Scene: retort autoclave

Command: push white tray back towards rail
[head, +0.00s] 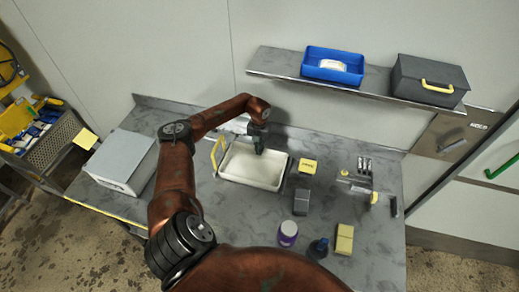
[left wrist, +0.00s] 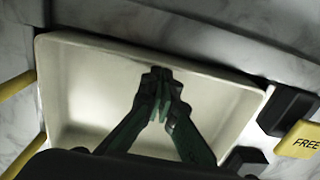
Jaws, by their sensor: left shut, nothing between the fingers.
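The white tray (head: 252,168) lies on the grey bench near its back edge in the head view, shallow and empty. Its pale floor and rim also fill much of the left wrist view (left wrist: 90,90). My left gripper (head: 259,149) points down over the tray's back part, and in the left wrist view its green fingers (left wrist: 160,85) meet at the tips with nothing between them. I cannot tell whether the fingertips touch the tray. The rail at the back of the bench (head: 300,131) is partly hidden by my left arm. My right gripper is not in view.
A yellow handle (head: 216,152) stands at the tray's left. Dark blocks (head: 301,200) and a yellow FREE block (head: 308,166) sit close at its right. A grey box (head: 122,160) is further left. A purple-labelled jar (head: 288,233) and dark bottle (head: 318,248) stand in front.

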